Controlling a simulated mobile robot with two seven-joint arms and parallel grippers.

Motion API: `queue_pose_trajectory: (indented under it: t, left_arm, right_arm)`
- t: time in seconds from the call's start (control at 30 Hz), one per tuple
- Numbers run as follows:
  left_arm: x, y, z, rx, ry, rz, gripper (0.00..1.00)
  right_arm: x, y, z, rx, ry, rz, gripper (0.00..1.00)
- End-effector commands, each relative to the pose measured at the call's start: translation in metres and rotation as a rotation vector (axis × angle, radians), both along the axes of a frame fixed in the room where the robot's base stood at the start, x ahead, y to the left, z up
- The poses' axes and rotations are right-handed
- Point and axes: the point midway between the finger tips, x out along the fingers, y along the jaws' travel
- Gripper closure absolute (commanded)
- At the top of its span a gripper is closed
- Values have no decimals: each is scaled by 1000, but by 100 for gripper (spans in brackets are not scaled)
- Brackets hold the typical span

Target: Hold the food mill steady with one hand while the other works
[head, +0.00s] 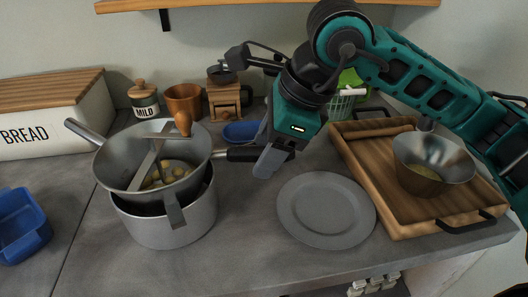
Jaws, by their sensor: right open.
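The food mill (115,162) is a grey metal bowl with a long handle reaching out to the left. It rests on a grey pot (175,232). Its crank has a wooden knob (183,122) standing up over the bowl. Yellowish chunks (168,172) lie inside the bowl. My right gripper (267,155) is open and points down to the right of the mill, by the dark handle (240,154) that sticks out there. The fingers partly cover this handle, and I cannot tell whether they touch it. My left gripper is not in view.
A grey plate (325,210) lies right of the pot. A blue dish (22,218) and bread box (40,135) stand left. Jars and a grinder (224,100) stand behind. The front counter is clear.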

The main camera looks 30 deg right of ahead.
Motion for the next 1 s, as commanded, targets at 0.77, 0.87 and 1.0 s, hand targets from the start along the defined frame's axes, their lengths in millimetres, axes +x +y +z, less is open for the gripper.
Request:
queue_pose_trajectory:
  t: [0.77, 0.87, 1.0]
  left_arm:
    - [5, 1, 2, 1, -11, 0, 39]
    - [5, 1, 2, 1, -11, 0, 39]
    - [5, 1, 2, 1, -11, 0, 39]
  right_arm:
    - [5, 4, -14, 0, 0, 0, 69]
    - [5, 4, -14, 0, 0, 0, 79]
    - [4, 4, -14, 0, 0, 0, 92]
